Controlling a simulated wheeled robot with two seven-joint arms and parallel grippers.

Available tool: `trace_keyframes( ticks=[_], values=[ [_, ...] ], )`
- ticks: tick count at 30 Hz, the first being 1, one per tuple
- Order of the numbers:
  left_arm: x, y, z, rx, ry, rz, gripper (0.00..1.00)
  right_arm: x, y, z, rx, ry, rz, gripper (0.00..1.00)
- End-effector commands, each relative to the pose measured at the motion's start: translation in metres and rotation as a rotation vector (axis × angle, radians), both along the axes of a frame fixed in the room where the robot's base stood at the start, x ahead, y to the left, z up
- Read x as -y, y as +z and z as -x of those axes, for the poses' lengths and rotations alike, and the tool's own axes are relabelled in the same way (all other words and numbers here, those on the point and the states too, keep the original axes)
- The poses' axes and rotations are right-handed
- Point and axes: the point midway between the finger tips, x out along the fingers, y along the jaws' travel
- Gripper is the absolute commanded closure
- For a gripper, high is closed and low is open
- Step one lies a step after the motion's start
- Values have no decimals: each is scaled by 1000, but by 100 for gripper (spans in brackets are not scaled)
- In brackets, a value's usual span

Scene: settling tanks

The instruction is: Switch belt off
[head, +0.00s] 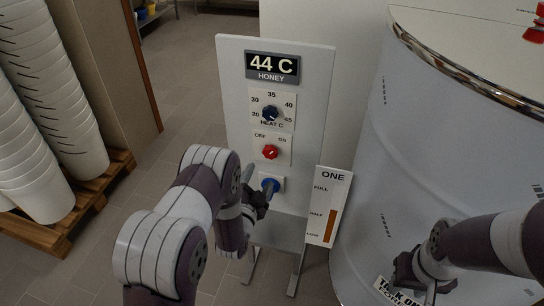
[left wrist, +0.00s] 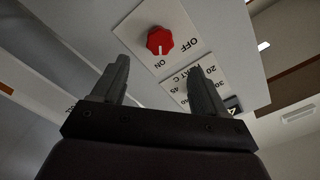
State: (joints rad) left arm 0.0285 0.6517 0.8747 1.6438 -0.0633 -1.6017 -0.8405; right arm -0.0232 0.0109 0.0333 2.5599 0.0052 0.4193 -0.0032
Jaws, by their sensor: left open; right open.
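A red knob (head: 270,152) sits on a white plate marked OFF and ON, in the middle of the upright control panel (head: 232,75). In the left wrist view the red knob (left wrist: 160,40) shows a white mark on its ON side. My right gripper (head: 425,280) is open, low in front of the drum.
A dark blue heat dial (head: 270,113) and a display (head: 273,68) reading 44 C HONEY are above the red knob. A level gauge (head: 327,205) hangs beside the panel. The large white drum (head: 400,150) stands at right. Stacked buckets (head: 35,110) on a pallet (head: 90,205) stand at left.

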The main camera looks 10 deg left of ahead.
Motion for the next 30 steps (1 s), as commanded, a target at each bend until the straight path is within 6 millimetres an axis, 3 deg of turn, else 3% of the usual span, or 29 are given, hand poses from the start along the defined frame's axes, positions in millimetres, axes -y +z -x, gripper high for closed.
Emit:
trace_keyframes(
  ticks=[6,10,15,22,23,27,28,30],
  values=[
    [2,1,-57,0,0,1,27,0,7,0,0,0,0,57],
    [3,1,-82,1,1,2,27,0,9,0,0,0,0,57],
    [3,0,-98,-2,1,3,27,0,9,0,0,0,0,57],
    [3,0,-99,-2,1,3,27,0,9,0,0,0,0,57],
    [3,0,-99,-2,1,3,30,0,9,0,0,0,0,57],
    [3,0,-99,-2,1,3,76,0,9,0,0,0,0,57],
    [3,0,-99,-2,1,3,83,0,9,0,0,0,0,57],
    [3,0,-99,-3,0,3,83,0,9,0,0,0,0,57]
  ],
)
